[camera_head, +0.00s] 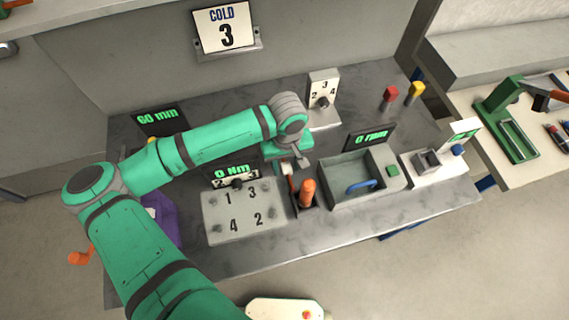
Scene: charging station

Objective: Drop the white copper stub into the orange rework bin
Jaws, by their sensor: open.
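My gripper (293,166) hangs over the middle of the workbench, pointing down, beside the orange-handled tool and left of the grey tray. Its jaws are open, and my wrist partly covers them. A small white and red piece shows at the jaws; I cannot tell whether it is the white copper stub or part of a fixture. No orange bin can be made out. An orange object (80,258) shows at the far left beside my arm, too partly seen to identify. My arm hides much of the bench's left side.
An orange-handled tool (307,190) stands upright in a dark holder. A grey tray (340,197) with a blue handle is to its right. A numbered grey plate (243,212) lies left of it. A purple container (165,222) is partly behind my arm. The bench's front strip is clear.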

